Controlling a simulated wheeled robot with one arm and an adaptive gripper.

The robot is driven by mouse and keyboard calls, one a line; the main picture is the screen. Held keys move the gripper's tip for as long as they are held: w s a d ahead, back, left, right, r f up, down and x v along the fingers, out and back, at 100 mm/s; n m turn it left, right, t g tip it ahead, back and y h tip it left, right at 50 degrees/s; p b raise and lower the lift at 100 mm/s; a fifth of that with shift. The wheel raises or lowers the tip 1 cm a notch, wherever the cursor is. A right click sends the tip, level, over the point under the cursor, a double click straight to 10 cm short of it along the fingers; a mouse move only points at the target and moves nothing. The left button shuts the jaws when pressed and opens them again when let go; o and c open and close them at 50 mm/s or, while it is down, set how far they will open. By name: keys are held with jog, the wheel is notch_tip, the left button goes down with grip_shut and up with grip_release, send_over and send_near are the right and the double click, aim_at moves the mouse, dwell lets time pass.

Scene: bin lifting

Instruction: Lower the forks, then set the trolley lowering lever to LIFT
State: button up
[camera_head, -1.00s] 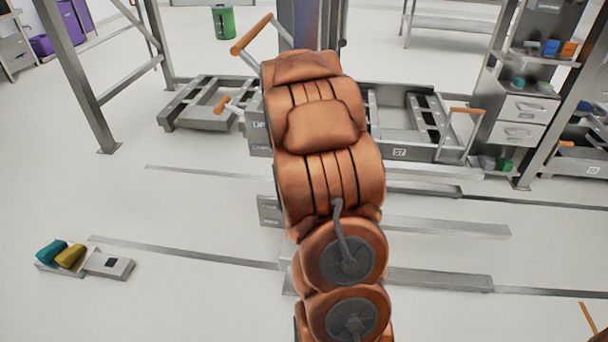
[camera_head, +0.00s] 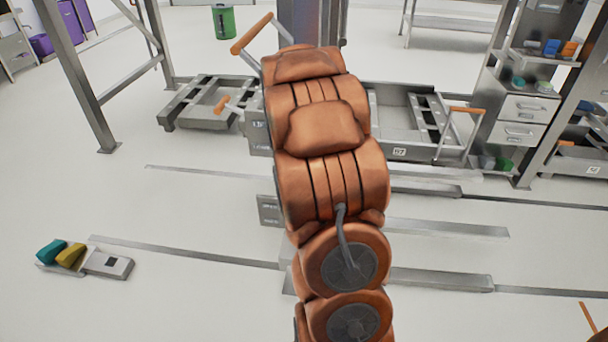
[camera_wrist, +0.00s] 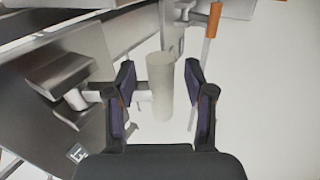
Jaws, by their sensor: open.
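The trolley stands behind my arm in the head view, with a tall column (camera_head: 299,22) and an upper orange-handled bar (camera_head: 252,33). A smaller lever with an orange grip (camera_head: 222,104) sticks out left beside a partly hidden, labelled grey box (camera_head: 259,139). Long grey forks (camera_head: 440,228) extend right, low near the floor. My gripper (camera_wrist: 160,68) is open in the wrist view. A pale cylinder (camera_wrist: 160,80) appears between its fingers; contact is unclear. An orange-gripped rod (camera_wrist: 210,35) is just right of the fingers. My gripper is hidden in the head view.
A metal frame post (camera_head: 75,80) stands at left. A wheeled platform (camera_head: 208,102) and a grey tray cart (camera_head: 400,125) stand behind. A drawer rack (camera_head: 520,115) is at right. Teal and yellow blocks lie on a floor plate (camera_head: 107,264). Open floor lies at left.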

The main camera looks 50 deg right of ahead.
jog(key=v, duration=1)
jog(key=shift+s+r, duration=0.15)
jog(key=shift+r, duration=0.05)
dwell(0.3)
jog(key=shift+a, duration=0.15)
jog(key=s+a+m+g+y, duration=0.2)
jog(key=s+a, duration=0.6)
jog(key=a, duration=0.3)
jog(key=s+a+r+m+g+y, duration=0.1)
jog(key=s+a+m+g, duration=0.15)
jog(key=s+a, duration=0.7)
jog(key=s+a+m+g+y, duration=0.1)
jog(key=s+a+m+y, duration=0.15)
jog(key=s+a, duration=0.75)
jog(key=s+a+p+v, duration=0.1)
jog(key=a+p+v, duration=0.1)
jog(key=p+v, duration=0.9)
jog(key=s+a+p+v, duration=0.1)
jog(key=a+p+v, duration=0.1)
jog(key=p+v, duration=0.9)
notch_tip(320, 180, up, 2)
jog(key=shift+r+h, duration=0.1)
jog(key=shift+h, duration=0.35)
jog(key=shift+s+a+t, duration=0.1)
jog(key=shift+a+t, duration=0.05)
jog(key=shift+t, duration=0.1)
